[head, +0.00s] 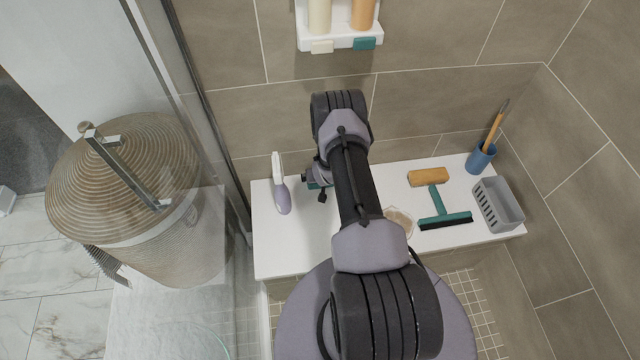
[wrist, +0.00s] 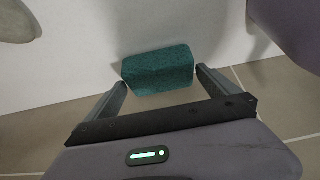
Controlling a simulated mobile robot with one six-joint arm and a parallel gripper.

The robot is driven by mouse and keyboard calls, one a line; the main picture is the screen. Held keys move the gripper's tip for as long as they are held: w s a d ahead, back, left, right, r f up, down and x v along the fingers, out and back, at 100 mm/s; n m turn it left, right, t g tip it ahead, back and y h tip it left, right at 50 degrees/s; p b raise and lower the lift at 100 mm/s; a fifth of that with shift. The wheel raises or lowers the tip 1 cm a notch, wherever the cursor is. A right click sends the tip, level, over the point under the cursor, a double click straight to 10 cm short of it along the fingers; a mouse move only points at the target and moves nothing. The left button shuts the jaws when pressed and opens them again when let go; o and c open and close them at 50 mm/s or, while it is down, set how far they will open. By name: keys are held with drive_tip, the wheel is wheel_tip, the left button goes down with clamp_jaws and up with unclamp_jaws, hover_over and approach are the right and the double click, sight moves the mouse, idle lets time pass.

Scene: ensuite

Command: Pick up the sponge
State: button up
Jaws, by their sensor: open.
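The sponge (wrist: 158,70) is a teal block lying on the white bench in the wrist view. My gripper (wrist: 161,78) is open, with one fingertip near each end of the sponge. The sponge lies between or just beyond the tips; I cannot tell whether they touch it. In the head view my gripper (head: 318,186) is low over the left half of the bench, partly hidden by my arm. Only a small teal patch of the sponge (head: 312,184) shows beside it.
On the white bench (head: 265,255) stand a purple-and-white brush (head: 282,195) at left, and an orange block (head: 428,177), a teal squeegee (head: 445,219), a blue cup (head: 480,158) and a grey basket (head: 499,205) at right. A round dish (head: 400,218) is partly behind my arm.

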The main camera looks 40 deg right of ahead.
drive_tip(key=shift+x, duration=1.05)
drive_tip(key=shift+r, duration=0.1)
